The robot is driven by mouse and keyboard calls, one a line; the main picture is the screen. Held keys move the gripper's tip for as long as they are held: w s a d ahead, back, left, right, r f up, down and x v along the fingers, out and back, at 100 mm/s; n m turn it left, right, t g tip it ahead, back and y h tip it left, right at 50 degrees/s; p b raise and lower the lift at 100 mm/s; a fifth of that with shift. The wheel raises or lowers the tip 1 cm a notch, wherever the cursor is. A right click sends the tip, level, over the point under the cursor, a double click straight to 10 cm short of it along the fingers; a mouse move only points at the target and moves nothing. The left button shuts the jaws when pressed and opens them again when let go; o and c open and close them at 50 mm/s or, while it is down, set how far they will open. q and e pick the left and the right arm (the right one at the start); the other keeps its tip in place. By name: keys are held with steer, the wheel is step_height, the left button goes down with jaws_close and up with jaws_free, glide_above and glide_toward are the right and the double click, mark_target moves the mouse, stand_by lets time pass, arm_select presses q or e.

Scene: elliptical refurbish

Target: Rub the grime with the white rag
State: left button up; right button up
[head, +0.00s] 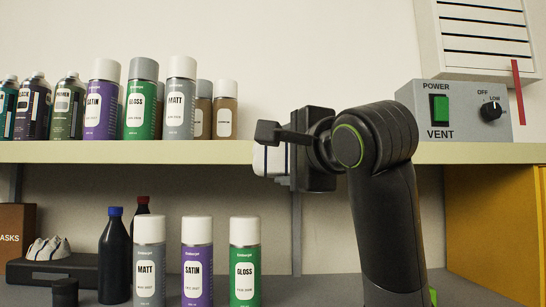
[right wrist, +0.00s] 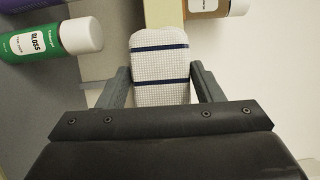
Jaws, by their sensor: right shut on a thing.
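The white rag (right wrist: 160,52) is a folded waffle-weave cloth with dark blue stripes. In the right wrist view it sits between the two fingers of my right gripper (right wrist: 162,85), which is shut on it. In the head view the rag (head: 268,161) shows partly, at the height of the shelf's front edge, with my right gripper (head: 284,148) and arm covering the rest. I cannot tell whether the rag touches the shelf. I cannot make out any grime in either view. My left gripper is not in view.
A cream shelf (head: 120,152) carries several spray cans and bottles at the left and a grey VENT switch box (head: 462,112) at the right. Below, MATT (head: 149,265), SATIN (head: 197,265) and GLOSS (head: 244,265) cans stand on the grey bench. A yellow cabinet side (head: 500,215) is at the right.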

mark_target(263, 156)
steer(key=shift+d+b, duration=1)
steer(key=shift+d, duration=4.45)
steer(key=shift+w+a+b, duration=0.15)
steer(key=shift+a+b, duration=0.6)
steer(key=shift+a, duration=6.55)
steer(key=shift+s+d+f+b, duration=0.15)
steer(key=shift+s+b, duration=0.5)
steer(key=shift+s, duration=0.05)
steer(key=shift+s+b, duration=0.85)
steer(key=shift+s, duration=1.35)
